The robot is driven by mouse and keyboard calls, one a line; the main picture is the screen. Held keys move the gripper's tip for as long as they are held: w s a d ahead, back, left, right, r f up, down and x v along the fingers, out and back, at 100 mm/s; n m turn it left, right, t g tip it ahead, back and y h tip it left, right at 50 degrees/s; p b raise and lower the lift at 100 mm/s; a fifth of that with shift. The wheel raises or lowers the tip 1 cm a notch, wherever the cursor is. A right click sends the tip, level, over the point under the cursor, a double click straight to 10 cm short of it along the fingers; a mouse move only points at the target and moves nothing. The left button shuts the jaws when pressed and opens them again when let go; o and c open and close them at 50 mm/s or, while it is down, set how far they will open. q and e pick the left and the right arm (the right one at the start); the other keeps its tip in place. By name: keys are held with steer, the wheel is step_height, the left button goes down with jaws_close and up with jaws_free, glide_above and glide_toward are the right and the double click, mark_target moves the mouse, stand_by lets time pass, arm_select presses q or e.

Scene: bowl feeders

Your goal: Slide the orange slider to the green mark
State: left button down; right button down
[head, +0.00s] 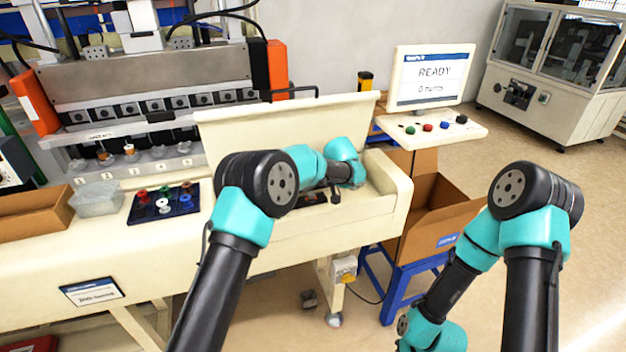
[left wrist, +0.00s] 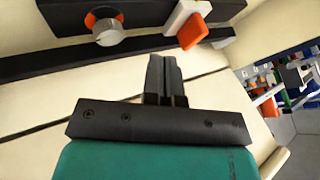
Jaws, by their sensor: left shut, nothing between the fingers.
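The orange slider (left wrist: 193,32) is an orange block beside a white piece on a dark strip, at the top right of the left wrist view. My left gripper (left wrist: 163,60) is shut and empty, with its fingertips below and left of the slider in that view, apart from it. In the head view my left arm reaches over the right end of the bench and largely hides the slider's spot. I cannot make out the green mark in either view. My right arm stands at the right of the head view; its gripper is out of sight.
A grey knob with an orange ring (left wrist: 106,30) sits left of the slider. A black bar (left wrist: 50,62) runs below them. The cream bench (head: 330,225) has a raised back panel (head: 270,125). A monitor (head: 433,78) and an open cardboard box (head: 435,205) stand to the right.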

arm_select(q)
steer(key=x, duration=0.3)
steer(key=shift+a+f, duration=0.1)
steer(key=a, duration=0.1)
steer(key=s+a, duration=0.1)
steer(key=a, duration=0.1)
steer(key=shift+s+a, duration=0.2)
steer(key=shift+a, duration=0.2)
